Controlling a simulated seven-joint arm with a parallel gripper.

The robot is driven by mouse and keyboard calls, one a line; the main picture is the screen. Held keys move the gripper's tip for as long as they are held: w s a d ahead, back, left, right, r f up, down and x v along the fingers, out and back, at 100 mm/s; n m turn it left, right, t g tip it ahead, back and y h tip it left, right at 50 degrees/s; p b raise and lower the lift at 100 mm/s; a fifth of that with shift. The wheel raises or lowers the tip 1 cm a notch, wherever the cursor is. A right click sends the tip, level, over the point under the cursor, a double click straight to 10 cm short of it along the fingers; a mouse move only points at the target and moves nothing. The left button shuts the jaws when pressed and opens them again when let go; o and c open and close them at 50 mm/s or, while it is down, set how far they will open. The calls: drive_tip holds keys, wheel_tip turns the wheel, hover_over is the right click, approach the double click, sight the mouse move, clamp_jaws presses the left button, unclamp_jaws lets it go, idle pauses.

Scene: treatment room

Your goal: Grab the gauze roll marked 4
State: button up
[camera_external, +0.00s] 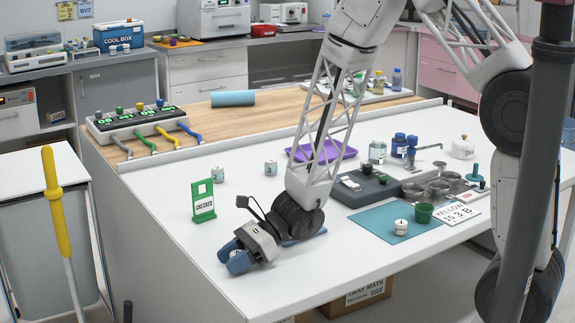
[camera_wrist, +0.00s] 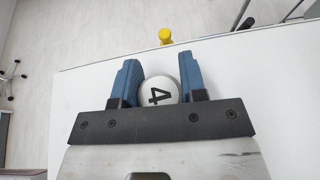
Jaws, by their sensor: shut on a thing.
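The gauze roll marked 4 (camera_wrist: 158,91) is a small white cylinder with a dark "4" on its top. In the wrist view it sits between the two blue fingers of my gripper (camera_wrist: 162,82), which are shut on it. In the external view my gripper (camera_external: 238,257) is low at the table's front left edge, and its fingers hide the roll. Two other small white rolls stand farther back, one at the left (camera_external: 218,173) and one near the middle (camera_external: 270,167). Another white roll (camera_external: 401,227) stands on the teal mat.
A green "CHECKED" stand (camera_external: 203,201) is on the white table (camera_external: 160,205) just behind my gripper. A yellow-topped pole (camera_external: 52,190) stands off the table at left.

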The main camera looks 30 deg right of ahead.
drive_tip(key=shift+r, duration=0.1)
drive_tip(key=shift+r, duration=1.1)
drive_tip(key=shift+s+d+r, duration=0.25)
drive_tip(key=shift+s+r, duration=0.05)
drive_tip(key=shift+r, duration=0.3)
drive_tip(key=s+d, duration=0.2)
drive_tip(key=s, duration=0.2)
drive_tip(key=s+d+r, duration=0.1)
drive_tip(key=s+d, duration=0.2)
drive_tip(key=s, duration=0.1)
drive_tip(key=s+d, duration=0.3)
drive_tip(key=s, duration=0.1)
drive_tip(key=shift+s+d+r, duration=0.2)
drive_tip(key=shift+s, duration=0.15)
